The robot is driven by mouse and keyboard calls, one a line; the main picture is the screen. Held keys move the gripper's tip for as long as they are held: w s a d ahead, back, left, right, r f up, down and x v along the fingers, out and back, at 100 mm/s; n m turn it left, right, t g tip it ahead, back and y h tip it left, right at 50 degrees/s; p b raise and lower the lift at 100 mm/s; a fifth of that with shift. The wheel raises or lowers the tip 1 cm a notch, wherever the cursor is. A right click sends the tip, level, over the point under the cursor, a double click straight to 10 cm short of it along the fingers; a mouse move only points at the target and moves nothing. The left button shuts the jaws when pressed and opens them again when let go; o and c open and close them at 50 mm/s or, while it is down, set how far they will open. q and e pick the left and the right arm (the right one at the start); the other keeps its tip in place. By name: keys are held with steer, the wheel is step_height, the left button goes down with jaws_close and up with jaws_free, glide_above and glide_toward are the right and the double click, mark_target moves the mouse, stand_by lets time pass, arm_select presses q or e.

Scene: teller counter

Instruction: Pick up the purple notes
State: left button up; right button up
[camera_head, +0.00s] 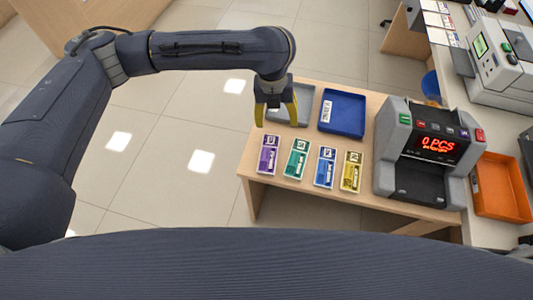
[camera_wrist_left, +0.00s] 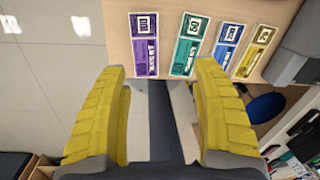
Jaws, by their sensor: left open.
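The purple notes (camera_head: 268,154) lie flat at the left end of a row of note bundles on the wooden counter. They also show near the top of the left wrist view (camera_wrist_left: 144,44). My left gripper (camera_head: 275,112) is above the counter's left part, over the grey tray's edge, behind the purple notes in the head view. In the wrist view its two yellow fingers (camera_wrist_left: 165,80) are spread wide with nothing between them. The gripper is apart from the notes. My right gripper is not in view.
Green (camera_head: 297,158), blue (camera_head: 325,167) and yellow (camera_head: 351,171) notes lie to the right of the purple ones. A grey tray (camera_head: 303,104) and blue tray (camera_head: 342,112) sit behind. A counting machine (camera_head: 421,150) and orange tray (camera_head: 499,188) stand at right.

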mark_target(269, 153)
arm_select(q)
steer(key=shift+m+y, duration=0.6)
steer(key=shift+m, duration=0.1)
steer(key=shift+s+a+f, duration=0.3)
steer(key=shift+a+f, duration=0.05)
steer(key=shift+f, duration=2.5)
steer(key=shift+s+a+f, duration=0.35)
steer(key=shift+f, duration=2.45)
steer(key=shift+s+a+f, duration=0.3)
steer(key=shift+a+f, duration=0.05)
steer(key=shift+f, duration=2.5)
steer(key=shift+c, duration=0.3)
steer(key=c, duration=0.9)
steer(key=shift+r, duration=0.1)
steer(key=shift+c, duration=0.2)
